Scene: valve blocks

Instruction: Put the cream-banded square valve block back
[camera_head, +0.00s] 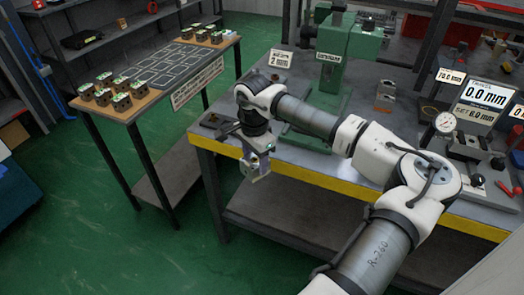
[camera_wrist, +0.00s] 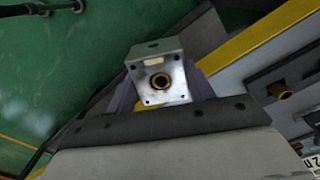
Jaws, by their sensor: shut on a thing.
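My gripper (camera_head: 256,163) is shut on a silvery square valve block (camera_head: 255,170), held in the air just off the workbench's left front corner. In the wrist view the block (camera_wrist: 159,60) sits between the finger pads, with a brass-ringed dark hole and small corner holes on its face. Another metal block (camera_head: 385,97) stands on the workbench behind my arm.
The grey workbench (camera_head: 290,155) has a yellow front edge. A green press (camera_head: 335,60), a dial gauge (camera_head: 444,122) and displays stand on it. A side table (camera_head: 150,100) at left carries several dark blocks in two groups, with marked squares between. Green floor lies between the tables.

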